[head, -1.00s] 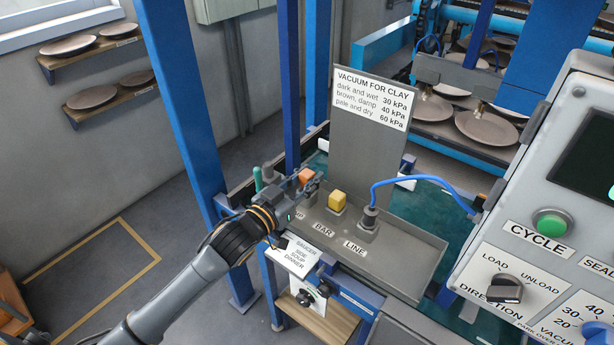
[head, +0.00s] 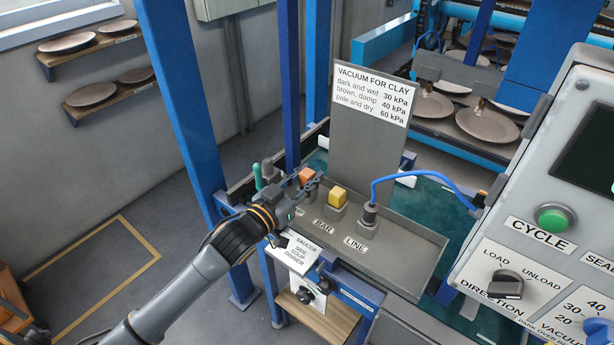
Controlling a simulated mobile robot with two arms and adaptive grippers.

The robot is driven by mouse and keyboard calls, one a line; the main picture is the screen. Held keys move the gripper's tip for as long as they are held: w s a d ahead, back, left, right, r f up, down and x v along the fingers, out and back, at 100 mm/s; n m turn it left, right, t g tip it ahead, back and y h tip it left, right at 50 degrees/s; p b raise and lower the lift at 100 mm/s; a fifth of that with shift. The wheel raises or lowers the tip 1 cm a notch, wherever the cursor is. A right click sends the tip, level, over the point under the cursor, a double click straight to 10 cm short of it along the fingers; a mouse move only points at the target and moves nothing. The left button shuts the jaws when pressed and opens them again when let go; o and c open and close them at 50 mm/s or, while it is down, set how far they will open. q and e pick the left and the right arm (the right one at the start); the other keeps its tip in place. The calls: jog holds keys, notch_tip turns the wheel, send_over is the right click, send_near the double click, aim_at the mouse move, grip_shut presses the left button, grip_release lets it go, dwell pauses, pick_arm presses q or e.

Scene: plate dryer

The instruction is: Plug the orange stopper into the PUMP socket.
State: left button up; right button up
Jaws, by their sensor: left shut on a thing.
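The orange stopper (head: 307,175) is a small block in the head view, at the left end of the grey socket tray (head: 415,247). My left gripper (head: 303,188) is shut on it, reaching in from the lower left. The stopper is over the leftmost socket, whose label is mostly hidden by my gripper. I cannot tell whether the stopper is seated in that socket or just above it. The BAR socket (head: 334,213) holds a yellow stopper (head: 338,196). The LINE socket (head: 366,231) holds a plug with a blue hose (head: 400,176). My right gripper is not in view.
An upright plate with a vacuum sign (head: 374,97) stands behind the sockets. A blue post (head: 192,110) and a green-topped peg (head: 257,177) are left of my gripper. A control panel (head: 530,240) fills the right. Plates lie on wall shelves (head: 92,45).

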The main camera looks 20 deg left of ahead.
pick_arm(q)
jog(key=shift+f, duration=0.2)
dwell(0.3)
jog(key=o, duration=1.1)
jog(key=shift+c, duration=0.2)
jog(key=v, duration=1.2)
